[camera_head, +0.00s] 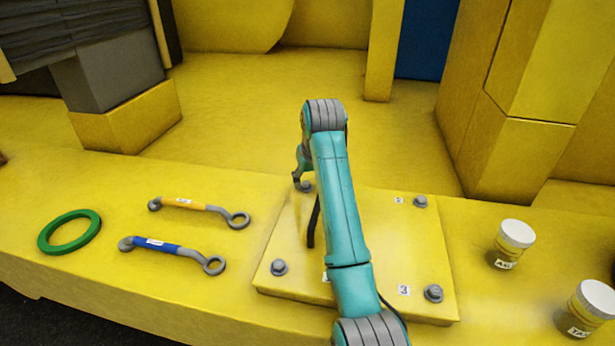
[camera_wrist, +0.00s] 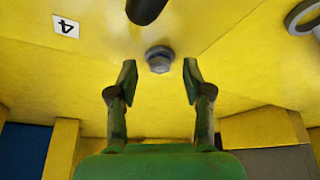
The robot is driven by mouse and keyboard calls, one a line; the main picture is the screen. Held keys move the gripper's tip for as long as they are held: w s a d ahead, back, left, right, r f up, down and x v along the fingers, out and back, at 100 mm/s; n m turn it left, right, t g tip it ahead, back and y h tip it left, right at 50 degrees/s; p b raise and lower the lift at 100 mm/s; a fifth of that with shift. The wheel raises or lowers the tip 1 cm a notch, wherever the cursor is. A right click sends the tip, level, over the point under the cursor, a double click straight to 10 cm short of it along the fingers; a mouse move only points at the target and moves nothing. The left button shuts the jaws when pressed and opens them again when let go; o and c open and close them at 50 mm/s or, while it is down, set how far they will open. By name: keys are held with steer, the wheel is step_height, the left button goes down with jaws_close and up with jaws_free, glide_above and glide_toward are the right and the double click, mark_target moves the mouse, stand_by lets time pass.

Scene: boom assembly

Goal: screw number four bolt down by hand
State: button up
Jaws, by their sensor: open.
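In the wrist view, the grey bolt (camera_wrist: 160,60) stands on the yellow plate beside a white label (camera_wrist: 66,27) reading 4, seen upside down. My gripper (camera_wrist: 159,78) is open, with one finger to each side of the bolt's line and the bolt just beyond the fingertips. No contact with the bolt shows. In the head view, my teal arm reaches over the plate (camera_head: 385,245) to its back left corner. My fingers cannot be made out clearly there.
Other bolts stand at the plate's front left (camera_head: 279,267), front right (camera_head: 433,293) and back right (camera_head: 420,202). An orange wrench (camera_head: 200,206), a blue wrench (camera_head: 172,249) and a green ring (camera_head: 70,231) lie left. Two white-lidded jars (camera_head: 512,243) (camera_head: 592,308) stand right.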

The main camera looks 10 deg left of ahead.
steer(key=shift+w+a+f, duration=0.1)
steer(key=shift+w+f, duration=0.1)
steer(key=shift+f, duration=0.35)
jaws_close()
steer(key=shift+m, duration=0.3)
steer(key=m+h, duration=0.1)
steer(key=m, duration=0.1)
steer(key=a+m+h, duration=0.1)
steer(key=m, duration=0.2)
steer(key=shift+s, duration=0.15)
steer(key=m, duration=0.2)
steer(key=m+h, duration=0.1)
steer(key=m, duration=0.1)
steer(key=m+h, duration=0.1)
steer(key=shift+a+m, duration=0.25)
steer(key=shift+m, duration=0.15)
